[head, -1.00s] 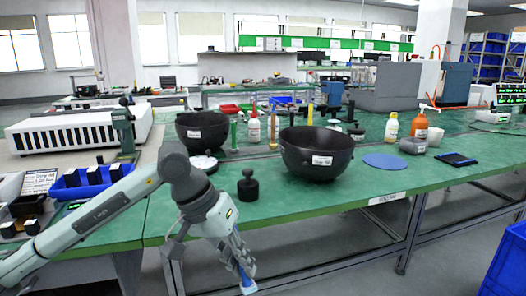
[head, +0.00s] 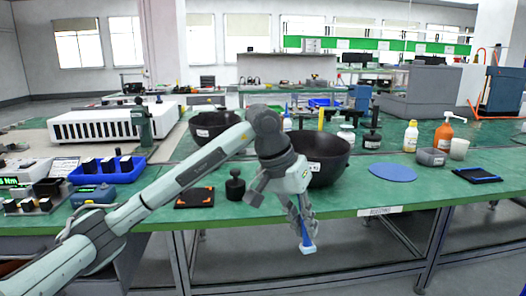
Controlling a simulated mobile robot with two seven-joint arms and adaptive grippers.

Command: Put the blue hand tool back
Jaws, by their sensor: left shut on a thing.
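My left gripper (head: 299,213) is shut on the blue hand tool (head: 308,247). It holds the tool pointing down in front of the green table's (head: 262,216) front edge, over the floor side. The tool's lower end is pale blue and wide; its upper part is hidden between the fingers. My right gripper is not in view.
A large black bowl (head: 334,165) stands behind my gripper, and a black weight (head: 235,185) to its left. A small dark pad (head: 194,197), a blue bin (head: 106,172), a blue disc (head: 392,173) and a black-and-blue tray (head: 478,175) lie on the table. Bottles stand farther right.

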